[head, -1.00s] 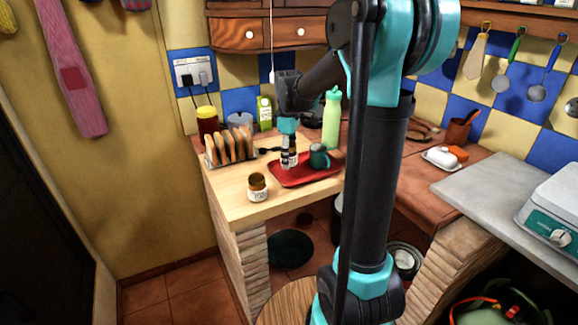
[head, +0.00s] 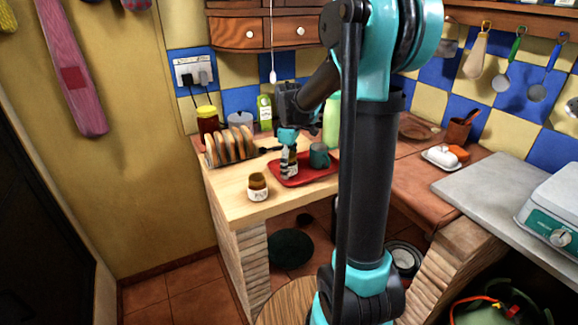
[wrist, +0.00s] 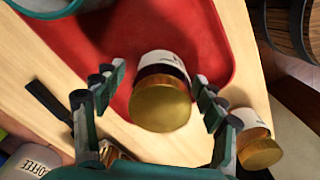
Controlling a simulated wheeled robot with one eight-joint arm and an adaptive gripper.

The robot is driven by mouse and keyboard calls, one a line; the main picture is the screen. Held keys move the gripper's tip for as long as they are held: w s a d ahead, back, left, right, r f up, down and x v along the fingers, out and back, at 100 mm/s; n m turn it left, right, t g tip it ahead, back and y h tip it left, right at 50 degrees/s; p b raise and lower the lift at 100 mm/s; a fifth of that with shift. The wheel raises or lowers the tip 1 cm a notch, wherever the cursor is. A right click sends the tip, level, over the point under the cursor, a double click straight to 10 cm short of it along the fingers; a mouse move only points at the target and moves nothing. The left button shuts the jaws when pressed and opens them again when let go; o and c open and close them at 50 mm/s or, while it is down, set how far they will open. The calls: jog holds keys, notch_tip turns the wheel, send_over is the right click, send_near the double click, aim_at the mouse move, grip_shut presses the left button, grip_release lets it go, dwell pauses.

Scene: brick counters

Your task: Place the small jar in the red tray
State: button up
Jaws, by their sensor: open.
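A small jar (wrist: 162,100) with a gold lid and white label is between my gripper's fingers in the wrist view, with gaps on both sides. It appears upright at the near part of the red tray (wrist: 120,22); its base is hidden. My gripper (wrist: 158,98) is open around it. In the head view my gripper (head: 288,168) is low over the left part of the tray (head: 318,174). A similar jar (head: 258,187) stands outside the tray on the wooden counter; it also shows at the right of the wrist view (wrist: 250,138).
A teal mug (head: 319,155) stands in the tray's right part. The counter's front edge (head: 270,215) is near the outside jar.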

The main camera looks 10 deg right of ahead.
notch_tip(320, 180, up, 12)
jog(key=shift+f, duration=0.1)
jog(key=s+d+f+m, duration=0.1)
jog(key=s+f+m, duration=0.1)
jog(key=s+f, duration=0.1)
jog(key=s+d+f+m+t, duration=0.1)
jog(key=s+f+m, duration=0.1)
jog(key=s+f, duration=0.2)
jog(key=s+d+f+m+t, duration=0.1)
jog(key=s+f+m, duration=0.1)
jog(key=s+f, duration=0.1)
jog(key=shift+s+f+m, duration=0.2)
jog(key=shift+s+m, duration=0.1)
jog(key=shift+s, duration=0.25)
jog(key=s+d+f+m+t, duration=0.1)
jog(key=s+f+m+t, duration=0.1)
jog(key=s+f+m, duration=0.4)
jog(key=s+f, duration=0.3)
jog(key=s, duration=0.1)
jog(key=shift+s+d, duration=0.3)
jog(key=shift+s, duration=0.05)
